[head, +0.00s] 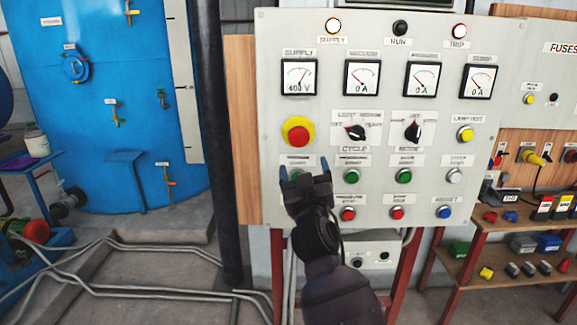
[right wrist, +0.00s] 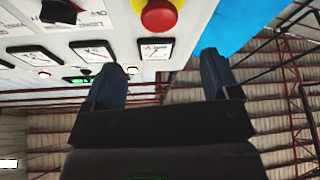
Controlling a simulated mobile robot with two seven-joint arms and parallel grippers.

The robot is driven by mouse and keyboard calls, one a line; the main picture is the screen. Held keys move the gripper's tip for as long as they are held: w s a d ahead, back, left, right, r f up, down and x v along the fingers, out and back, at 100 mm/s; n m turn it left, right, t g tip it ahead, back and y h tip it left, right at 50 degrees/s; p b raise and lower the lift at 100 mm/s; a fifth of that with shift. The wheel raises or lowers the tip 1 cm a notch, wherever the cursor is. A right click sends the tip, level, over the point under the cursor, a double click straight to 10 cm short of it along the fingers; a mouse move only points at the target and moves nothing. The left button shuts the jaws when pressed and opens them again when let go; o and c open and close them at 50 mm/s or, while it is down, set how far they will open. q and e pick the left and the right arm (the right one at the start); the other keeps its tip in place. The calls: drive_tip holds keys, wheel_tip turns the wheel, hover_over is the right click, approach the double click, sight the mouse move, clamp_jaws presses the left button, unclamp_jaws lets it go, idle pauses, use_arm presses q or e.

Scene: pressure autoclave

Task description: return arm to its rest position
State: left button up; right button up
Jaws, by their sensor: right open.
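My right gripper (head: 304,170) is open and empty, in front of the lower left of the grey control panel (head: 270,110). Its fingertips point up, just below the red emergency stop button (head: 298,131) on its yellow ring. The gripper hides part of the lower left button area. In the right wrist view, its two fingers (right wrist: 163,75) stand apart with nothing between them, and the red button (right wrist: 160,15) shows above them. I cannot tell from these views whether the fingers touch the panel. My left gripper is not in view.
A blue tank (head: 140,80) stands at the left behind a black post (head: 212,130). Grey pipes (head: 110,288) run along the floor. A wooden shelf (head: 480,237) with coloured parts stands at the right. A small grey box (head: 372,249) is below the panel.

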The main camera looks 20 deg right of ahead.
drive_tip(key=s+d+f+n+g+y, duration=0.1)
drive_tip(key=s+f+n+g+y, duration=0.25)
drive_tip(key=f, duration=0.85)
drive_tip(key=s+d+f+m+g, duration=0.1)
drive_tip(key=s+d+f+g, duration=0.2)
drive_tip(key=s+f, duration=1.1)
drive_tip(key=s+d+f+m+g, duration=0.2)
drive_tip(key=s+d+f+g, duration=0.1)
drive_tip(key=s+f, duration=1.1)
drive_tip(key=shift+s+d+g, duration=0.35)
drive_tip(key=shift+s+d, duration=0.15)
drive_tip(key=shift+d, duration=0.2)
